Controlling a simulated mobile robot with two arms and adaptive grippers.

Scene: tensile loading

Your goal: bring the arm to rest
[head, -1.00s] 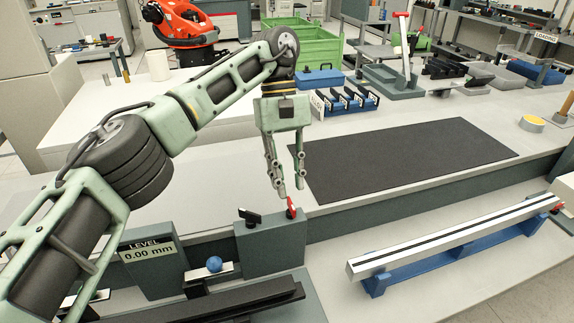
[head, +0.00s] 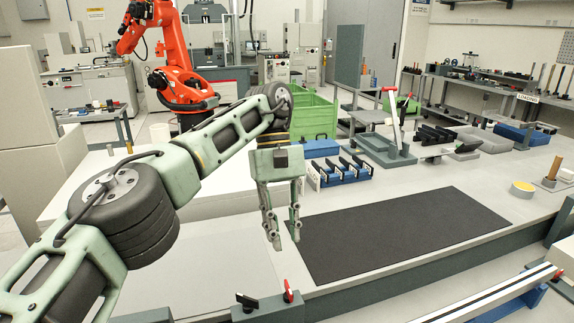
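My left arm comes in from the left, and its gripper (head: 284,243) hangs pointing down above the left edge of the black mat (head: 405,236). The two fingers are apart, with nothing visible between them, so it is open and empty. The fingertips are above and behind a grey block with a black lever (head: 246,300) and a red lever (head: 288,291) at the bottom edge. They do not appear to touch the levers. My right arm and gripper are not in view.
A rack with blue and black holders (head: 338,172) stands behind the mat. A yellow-topped round container (head: 523,188) is at right. A metal rail (head: 490,297) lies at lower right. The mat is clear.

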